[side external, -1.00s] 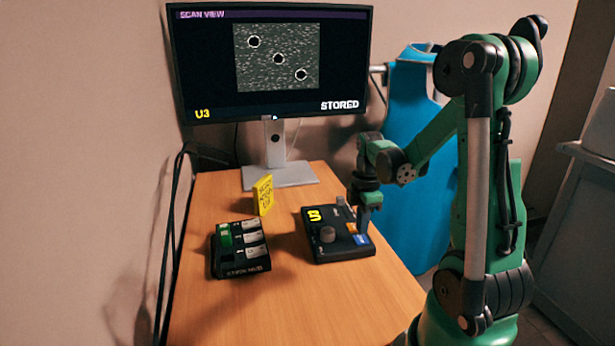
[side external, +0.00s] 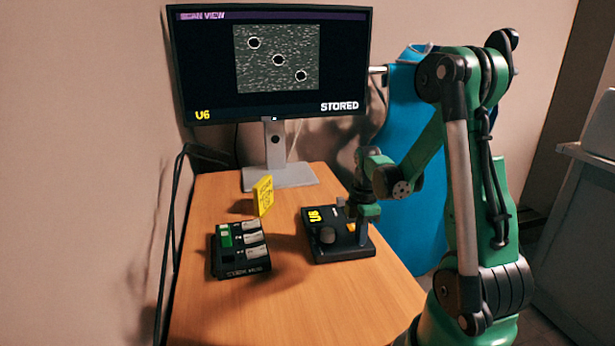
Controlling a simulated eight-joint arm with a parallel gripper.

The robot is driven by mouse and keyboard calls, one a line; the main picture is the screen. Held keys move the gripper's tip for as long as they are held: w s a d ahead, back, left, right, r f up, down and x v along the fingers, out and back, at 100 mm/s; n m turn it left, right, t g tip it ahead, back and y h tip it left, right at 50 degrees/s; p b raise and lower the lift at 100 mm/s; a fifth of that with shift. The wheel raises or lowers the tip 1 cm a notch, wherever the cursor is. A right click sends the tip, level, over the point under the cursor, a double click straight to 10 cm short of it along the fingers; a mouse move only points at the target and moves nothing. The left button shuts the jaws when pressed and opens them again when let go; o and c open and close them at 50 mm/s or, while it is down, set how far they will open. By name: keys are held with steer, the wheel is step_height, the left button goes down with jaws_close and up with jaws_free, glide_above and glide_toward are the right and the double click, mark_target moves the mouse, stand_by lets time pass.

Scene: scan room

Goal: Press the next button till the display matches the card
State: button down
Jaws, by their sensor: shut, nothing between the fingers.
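The monitor (side external: 210,75) at the back shows a grey speckled picture with three ringed dark spots, a yellow label that looks like "U6", and "STORED". The black control box (side external: 340,256) lies on the table with a small yellow readout (side external: 314,216), also seemingly "U6", a round knob (side external: 328,235) and an orange button (side external: 351,227). The yellow card (side external: 264,196) stands upright left of the box; its markings are too small to read.
A black block (side external: 240,268) with a green piece and several pale keys sits at the table's left front. The monitor's stand (side external: 280,178) is at the back. Cables run along the left wall. The table's front (side external: 300,310) is clear.

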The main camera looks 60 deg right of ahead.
steer(key=shift+f, duration=0.4)
step_height(320, 180, up, 9)
stand_by(0.4)
steer(key=shift+f, duration=0.1)
stand_by(0.4)
steer(key=w+a+r+m+t, duration=0.1)
steer(key=w+a+m+t, duration=0.1)
steer(key=a, duration=0.5)
steer(key=w+a+r+m+t, duration=0.1)
steer(key=a+m+t, duration=0.2)
steer(key=a, duration=0.4)
steer(key=w+a+r+m+t, duration=0.1)
steer(key=w+a+m+t, duration=0.1)
steer(key=a+m, duration=0.2)
steer(key=a, duration=0.3)
steer(key=shift+w+a+r, duration=0.2)
steer(key=shift+w, duration=0.1)
